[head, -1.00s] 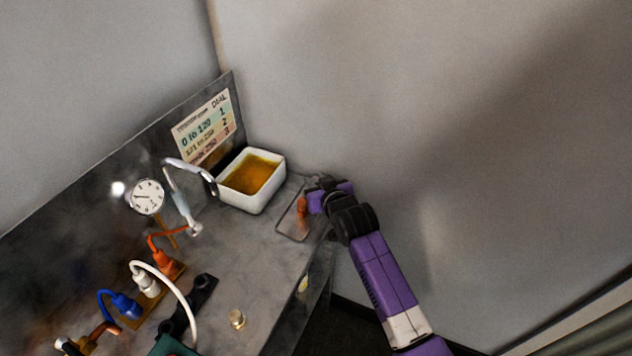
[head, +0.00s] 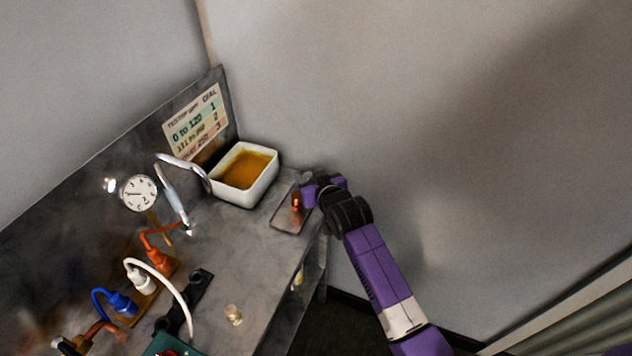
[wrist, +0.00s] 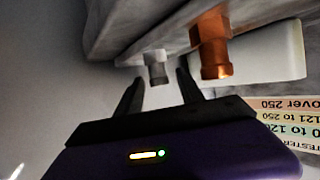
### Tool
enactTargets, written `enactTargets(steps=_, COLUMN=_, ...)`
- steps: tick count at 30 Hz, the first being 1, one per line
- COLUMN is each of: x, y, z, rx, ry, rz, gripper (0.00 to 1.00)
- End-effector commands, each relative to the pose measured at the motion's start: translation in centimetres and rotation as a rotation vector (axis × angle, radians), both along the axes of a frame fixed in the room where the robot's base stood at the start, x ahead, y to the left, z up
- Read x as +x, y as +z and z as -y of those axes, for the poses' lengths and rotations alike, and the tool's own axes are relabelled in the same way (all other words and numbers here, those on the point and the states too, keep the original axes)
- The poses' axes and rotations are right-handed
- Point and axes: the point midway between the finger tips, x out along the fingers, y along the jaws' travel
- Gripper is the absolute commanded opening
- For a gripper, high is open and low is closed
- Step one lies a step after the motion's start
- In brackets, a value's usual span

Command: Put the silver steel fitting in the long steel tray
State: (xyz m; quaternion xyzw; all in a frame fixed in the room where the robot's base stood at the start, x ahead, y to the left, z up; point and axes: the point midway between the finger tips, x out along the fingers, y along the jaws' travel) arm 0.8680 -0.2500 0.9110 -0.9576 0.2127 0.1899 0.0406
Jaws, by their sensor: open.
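The silver steel fitting (wrist: 157,68) shows in the wrist view, between and just beyond the fingertips of my gripper (wrist: 158,78). My gripper is open, with a finger on each side of the fitting and no clear contact. In the head view my gripper (head: 308,188) is at the right end of the bench, over the edge of a shallow rectangular metal tray (head: 283,224). I cannot tell if this is the long steel tray. The silver fitting cannot be made out in the head view.
A copper fitting (head: 296,202) stands in the shallow tray, close beside the silver one in the wrist view (wrist: 212,48). A white basin (head: 237,197) of amber liquid is behind. Hoses, a gauge (head: 139,193) and a small pale brass piece (head: 233,315) are farther along the bench.

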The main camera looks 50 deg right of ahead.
Motion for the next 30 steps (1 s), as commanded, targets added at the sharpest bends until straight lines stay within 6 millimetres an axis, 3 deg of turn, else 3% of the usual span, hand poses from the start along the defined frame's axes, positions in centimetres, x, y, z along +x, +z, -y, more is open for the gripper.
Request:
enactTargets(steps=18, x=-8.7, y=3.7, z=-4.1, rx=0.000, ry=0.001, rz=-0.001, gripper=0.45)
enactTargets(steps=30, x=-10.2, y=4.2, z=-5.0, rx=0.001, ry=0.004, rz=-0.002, gripper=0.45)
